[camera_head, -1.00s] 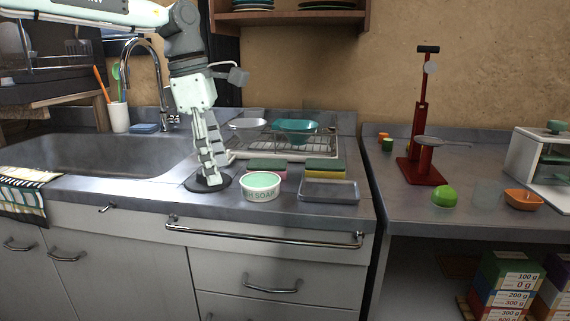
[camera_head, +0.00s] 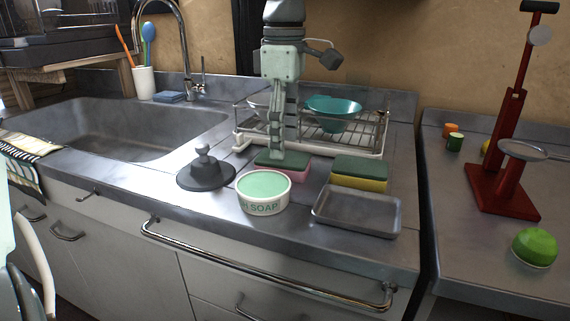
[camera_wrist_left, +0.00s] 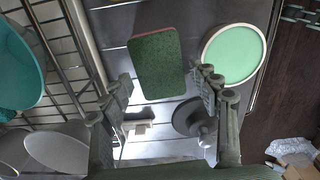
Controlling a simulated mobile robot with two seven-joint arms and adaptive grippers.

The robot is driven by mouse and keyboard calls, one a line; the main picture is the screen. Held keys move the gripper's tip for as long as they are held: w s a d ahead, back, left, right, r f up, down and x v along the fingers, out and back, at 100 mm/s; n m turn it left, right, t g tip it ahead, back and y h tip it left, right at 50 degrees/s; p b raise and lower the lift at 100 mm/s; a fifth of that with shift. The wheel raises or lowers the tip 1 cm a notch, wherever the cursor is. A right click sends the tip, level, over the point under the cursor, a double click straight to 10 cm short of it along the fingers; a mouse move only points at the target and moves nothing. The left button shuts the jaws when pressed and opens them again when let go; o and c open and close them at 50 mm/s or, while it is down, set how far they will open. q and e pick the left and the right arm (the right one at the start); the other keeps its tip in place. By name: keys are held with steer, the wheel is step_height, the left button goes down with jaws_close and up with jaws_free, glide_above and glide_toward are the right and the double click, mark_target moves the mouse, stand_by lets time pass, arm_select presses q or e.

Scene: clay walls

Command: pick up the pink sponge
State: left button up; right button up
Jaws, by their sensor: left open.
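The pink sponge (camera_head: 296,170) has a dark green scouring top and lies flat on the counter behind the soap tub. In the left wrist view, the sponge (camera_wrist_left: 157,62) shows its green top, with a thin pink edge at the far end. My left gripper (camera_head: 277,152) points down at the sponge in the head view and covers part of it. In the wrist view, the fingers of the left gripper (camera_wrist_left: 166,84) are spread apart, with the sponge lying ahead between them and nothing held. Whether a fingertip touches the sponge cannot be told. My right gripper is not in view.
A soap tub (camera_head: 264,207) stands just in front of the sponge. A dark plunger-like stopper (camera_head: 205,172) is left of it. A yellow sponge (camera_head: 359,183) and a metal tray (camera_head: 357,224) lie to the right. A dish rack (camera_head: 376,138) with bowls stands behind.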

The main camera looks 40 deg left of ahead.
arm_select(q)
step_height(320, 180, down, 4)
steer(key=shift+a+f, duration=0.1)
steer(key=shift+a, duration=0.05)
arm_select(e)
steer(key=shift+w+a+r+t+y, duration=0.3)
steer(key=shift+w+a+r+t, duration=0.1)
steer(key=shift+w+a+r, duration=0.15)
arm_select(q)
steer(key=shift+c, duration=0.6)
steer(key=shift+c, duration=1.3)
steer(key=r, duration=0.5)
steer(key=shift+s+a, duration=0.35)
steer(key=shift+s, duration=0.05)
steer(key=s+a+r, duration=0.6)
steer(key=s, duration=0.2)
steer(key=shift+a, duration=0.35)
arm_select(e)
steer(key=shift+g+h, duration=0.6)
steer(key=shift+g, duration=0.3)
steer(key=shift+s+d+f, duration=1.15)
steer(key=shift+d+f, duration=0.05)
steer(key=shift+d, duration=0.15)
arm_select(q)
steer(key=shift+s, duration=0.1)
